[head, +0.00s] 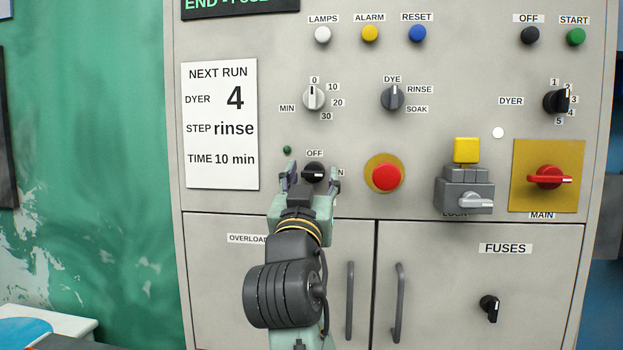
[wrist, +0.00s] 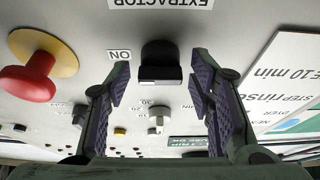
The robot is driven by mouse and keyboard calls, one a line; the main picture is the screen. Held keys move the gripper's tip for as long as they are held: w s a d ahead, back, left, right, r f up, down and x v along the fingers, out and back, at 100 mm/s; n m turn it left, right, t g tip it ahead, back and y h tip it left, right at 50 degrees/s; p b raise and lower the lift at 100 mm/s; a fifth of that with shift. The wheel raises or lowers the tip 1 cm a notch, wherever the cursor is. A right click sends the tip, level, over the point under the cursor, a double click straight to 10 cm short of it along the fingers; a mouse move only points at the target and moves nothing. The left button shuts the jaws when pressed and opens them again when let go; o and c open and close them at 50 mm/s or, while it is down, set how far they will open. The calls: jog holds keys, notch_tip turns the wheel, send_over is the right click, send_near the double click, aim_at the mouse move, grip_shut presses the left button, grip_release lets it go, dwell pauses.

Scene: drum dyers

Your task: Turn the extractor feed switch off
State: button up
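The extractor feed switch (head: 313,170) is a black rotary knob on the grey panel, with OFF printed above it and an ON label, partly covered, to its right. Its white mark seems to point right, towards ON. In the wrist view, upside down, the knob (wrist: 160,60) has its bar lying level, with the ON label (wrist: 119,54) at left and EXTRACTOR lettering at the top. My gripper (head: 309,181) is open in front of the knob. In the wrist view its fingers (wrist: 158,88) stand either side of the knob, with gaps visible.
A red push button (head: 386,176) on a yellow disc is close right of the switch. A small dark green lamp (head: 287,150) is at its upper left. The MIN dial (head: 314,98) and DYE selector (head: 392,97) are above. Cabinet doors with handles (head: 350,300) are below.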

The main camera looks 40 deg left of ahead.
jog(key=c, duration=1)
jog(key=shift+o, duration=0.2)
jog(key=shift+n, duration=0.4)
jog(key=n+y, duration=0.1)
jog(key=n, duration=0.1)
jog(key=n+g+p, duration=0.1)
jog(key=shift+w+d+r+n+y, duration=0.1)
jog(key=shift+d+r+n+y, duration=0.05)
jog(key=shift+n+y, duration=0.25)
jog(key=n+g+y+p, duration=0.1)
jog(key=n, duration=0.2)
jog(key=n+g+y+p, duration=0.1)
jog(key=n+g+p, duration=0.1)
jog(key=n, duration=0.2)
jog(key=shift+d+r+g, duration=0.1)
jog(key=shift+r+g, duration=0.05)
jog(key=shift+g, duration=0.15)
jog(key=n+g+p, duration=0.1)
jog(key=n, duration=0.2)
jog(key=n+g+p, duration=0.1)
jog(key=n+p, duration=0.1)
jog(key=n, duration=0.1)
jog(key=shift+r+n+g, duration=0.1)
jog(key=shift+n+g, duration=0.3)
jog(key=shift+n+g+h+p, duration=0.5)
jog(key=shift+n+p, duration=0.4)
jog(key=shift+n, duration=1.2)
